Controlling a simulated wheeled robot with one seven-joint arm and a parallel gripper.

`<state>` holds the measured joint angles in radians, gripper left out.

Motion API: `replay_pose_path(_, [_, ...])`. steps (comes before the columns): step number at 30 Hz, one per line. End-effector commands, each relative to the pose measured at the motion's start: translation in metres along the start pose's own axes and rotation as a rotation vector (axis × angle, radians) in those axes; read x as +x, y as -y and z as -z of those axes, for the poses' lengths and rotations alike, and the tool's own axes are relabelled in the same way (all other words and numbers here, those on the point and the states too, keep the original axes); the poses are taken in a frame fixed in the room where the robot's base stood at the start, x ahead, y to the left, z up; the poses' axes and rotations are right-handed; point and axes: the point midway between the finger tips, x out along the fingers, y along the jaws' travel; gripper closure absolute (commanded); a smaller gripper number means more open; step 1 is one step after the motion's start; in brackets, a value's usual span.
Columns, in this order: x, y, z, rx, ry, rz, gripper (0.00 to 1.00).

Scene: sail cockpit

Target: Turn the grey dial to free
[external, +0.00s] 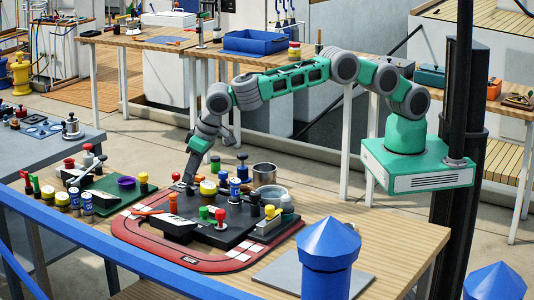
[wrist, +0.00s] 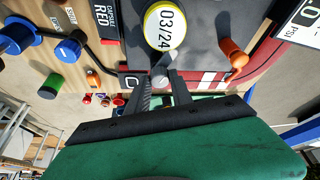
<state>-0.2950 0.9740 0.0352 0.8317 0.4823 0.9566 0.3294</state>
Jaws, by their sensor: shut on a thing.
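The grey dial (wrist: 160,81) shows in the wrist view as a small light-grey piece between my fingertips, beside a yellow-rimmed round label reading 03/24. My gripper (external: 189,184) points down onto the dark panel (external: 232,222), near its back left edge in the external view. In the wrist view my gripper (wrist: 161,86) has its two dark fingers on either side of the dial, shut on it. The fingers cover part of the dial. In the external view the dial cannot be made out, and I cannot read its setting.
Around my gripper stand a yellow-topped can (external: 208,189), a blue can (external: 235,190), a red knob (external: 220,216) and an orange handle (wrist: 233,52). A red track (external: 150,245) rings the panel.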

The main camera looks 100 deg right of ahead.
Motion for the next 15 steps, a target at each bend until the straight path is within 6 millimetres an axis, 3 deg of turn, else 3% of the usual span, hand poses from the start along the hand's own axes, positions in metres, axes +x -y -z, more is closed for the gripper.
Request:
replay_pose_path(1, [-0.0094,0.0016,0.0032,0.036,0.001,-0.017,1.00])
replay_pose_path(15, [-0.0039,0.0018,0.0022,0.241,-0.001,-0.099,1.00])
